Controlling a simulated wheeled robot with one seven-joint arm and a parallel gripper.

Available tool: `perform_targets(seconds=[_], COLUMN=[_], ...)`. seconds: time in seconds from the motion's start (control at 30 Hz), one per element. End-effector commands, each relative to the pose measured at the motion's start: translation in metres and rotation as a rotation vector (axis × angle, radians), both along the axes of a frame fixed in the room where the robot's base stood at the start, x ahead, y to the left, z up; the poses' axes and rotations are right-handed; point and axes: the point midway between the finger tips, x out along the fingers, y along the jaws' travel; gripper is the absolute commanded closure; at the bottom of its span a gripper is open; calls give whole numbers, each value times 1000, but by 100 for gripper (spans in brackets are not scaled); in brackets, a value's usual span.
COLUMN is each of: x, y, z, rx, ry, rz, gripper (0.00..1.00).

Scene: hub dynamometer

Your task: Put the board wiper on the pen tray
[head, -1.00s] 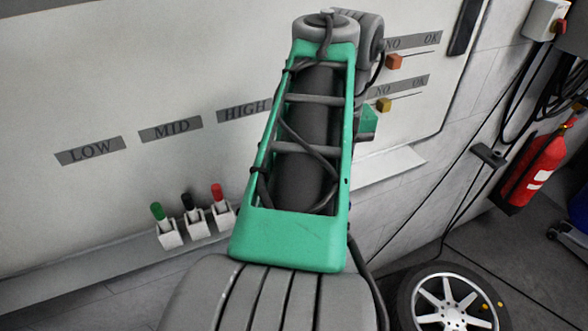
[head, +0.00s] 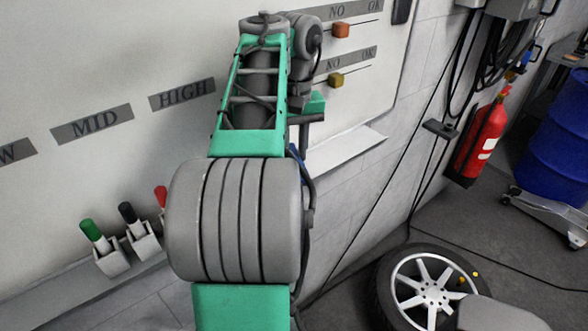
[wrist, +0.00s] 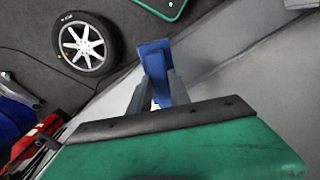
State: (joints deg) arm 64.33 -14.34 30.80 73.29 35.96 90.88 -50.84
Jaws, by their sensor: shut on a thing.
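The blue board wiper (wrist: 154,62) is between the two grey fingers of my gripper (wrist: 153,95) in the wrist view. My gripper is shut on it. In the head view only a small blue bit of the wiper (head: 296,152) shows beside my arm, and the arm hides most of the gripper. The pen tray is the pale ledge (head: 350,143) along the whiteboard's lower edge, and its right part is bare. My arm covers the tray's middle. I cannot tell whether the wiper touches the tray.
Green, black and red pens stand in white holders (head: 112,262) on the tray's left part. Orange (head: 341,30) and yellow (head: 336,80) sliders sit on the board. A wheel (head: 425,290) lies on the floor. A red extinguisher (head: 480,140) and blue drum (head: 558,135) stand at right.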

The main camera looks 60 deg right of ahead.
Motion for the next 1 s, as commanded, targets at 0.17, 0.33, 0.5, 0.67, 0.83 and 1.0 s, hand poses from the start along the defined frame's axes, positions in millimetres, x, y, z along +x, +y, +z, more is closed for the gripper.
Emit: perform_targets(seconds=[0.17, 0.33, 0.5, 0.67, 0.83, 1.0], x=[-1, -1, -1, -1, -1, -1], y=[1, 1, 1, 1, 1, 1], z=[-28, -25, -30, -35, -33, -33], rx=[-1, 0, 0, 1, 1, 1], ry=[-1, 0, 0, 1, 1, 1], rz=[-1, 0, -1, 0, 0, 0], gripper=[100, 100, 100, 100, 63, 55])
